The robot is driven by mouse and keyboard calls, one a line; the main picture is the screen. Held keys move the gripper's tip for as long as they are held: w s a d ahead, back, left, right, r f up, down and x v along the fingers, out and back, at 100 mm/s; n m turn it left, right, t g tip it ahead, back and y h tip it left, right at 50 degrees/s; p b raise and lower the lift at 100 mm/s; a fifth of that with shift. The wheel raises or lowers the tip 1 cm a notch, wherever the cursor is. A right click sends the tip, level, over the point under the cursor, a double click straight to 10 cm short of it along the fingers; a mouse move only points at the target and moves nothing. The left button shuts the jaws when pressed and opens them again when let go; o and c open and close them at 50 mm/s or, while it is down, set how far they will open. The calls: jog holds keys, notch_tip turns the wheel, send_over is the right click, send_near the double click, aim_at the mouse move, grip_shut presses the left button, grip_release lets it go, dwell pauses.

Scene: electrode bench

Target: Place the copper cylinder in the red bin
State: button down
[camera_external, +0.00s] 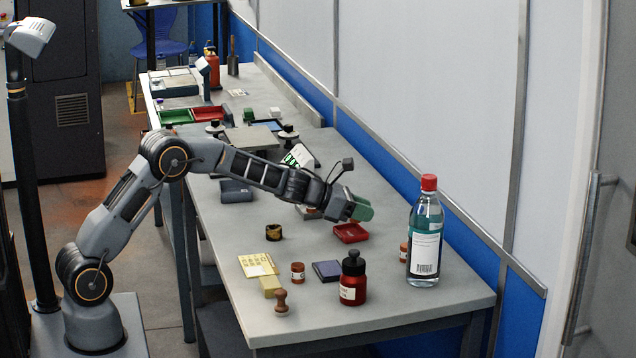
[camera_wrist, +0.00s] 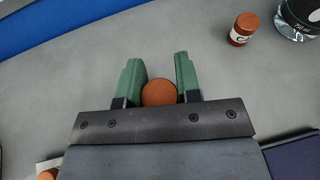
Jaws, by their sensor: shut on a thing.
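My gripper (camera_external: 362,208) is above the right half of the bench, with its green fingers toward the wall. In the wrist view my gripper (camera_wrist: 159,85) is shut on the copper cylinder (camera_wrist: 159,92), whose round copper face shows between the fingers. The cylinder cannot be made out in the external view. A red bin (camera_external: 208,114) stands at the far left of the bench beside a green bin (camera_external: 176,117), well away from my gripper. A smaller red tray (camera_external: 350,233) lies on the bench just below my gripper in the external view.
A clear bottle with a red cap (camera_external: 425,235), a dark red bottle (camera_external: 353,285), small jars, a yellow block (camera_external: 271,286) and a dark blue pad (camera_external: 327,271) stand at the near end. The wall borders the bench on the right.

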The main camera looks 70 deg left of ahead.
jog(key=shift+f, duration=1.2)
jog(key=shift+f+b, duration=0.1)
jog(key=shift+b, duration=0.25)
jog(key=shift+f+b, duration=0.4)
jog(key=shift+b, duration=0.05)
jog(key=shift+f, duration=0.1)
jog(key=c, duration=0.8)
grip_release()
